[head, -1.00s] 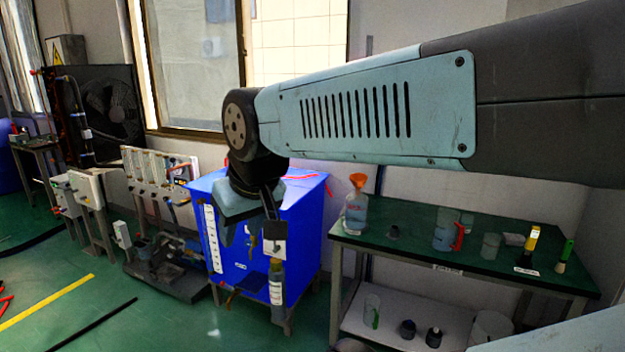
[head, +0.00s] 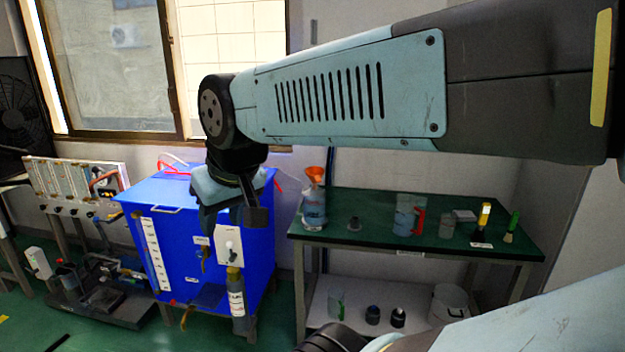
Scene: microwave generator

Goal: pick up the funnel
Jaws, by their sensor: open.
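The orange funnel (head: 316,174) sits mouth up in the neck of a clear bottle (head: 314,205) with a label. The bottle stands at the left end of the green table (head: 375,205). My gripper (head: 232,222) hangs down from the end of my arm, left of the funnel and apart from it, in front of the blue tank in the picture. Its jaws are open and I see nothing between them.
The lower shelf (head: 358,312) holds more containers. A blue tank (head: 165,200) stands left of the table.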

